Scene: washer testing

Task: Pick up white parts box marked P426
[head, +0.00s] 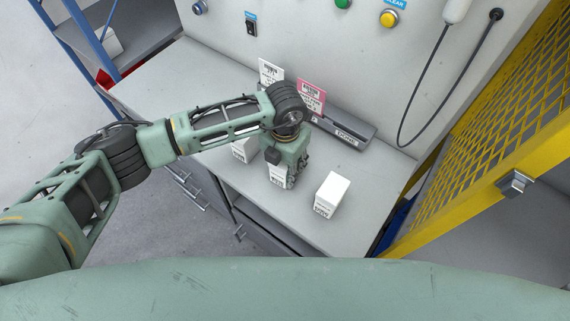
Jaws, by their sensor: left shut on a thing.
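My left gripper (288,180) points down over the light grey worktop and is shut on a white parts box (276,173), the middle one of three. The gripper hides much of this box, and I cannot tell whether it touches the worktop. Another white parts box (331,193) stands to the right, apart from the gripper. A third white parts box (241,153) is to the left, partly hidden by my arm. The printed labels are too small to read, so I cannot tell which is P426. My right gripper is not in view.
A grey rack (345,132) with a white card (270,74) and a pink card (310,97) is behind the boxes. A yellow mesh guard (490,120) borders the right side. A black cord (408,100) hangs from the panel. The worktop's front right is clear.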

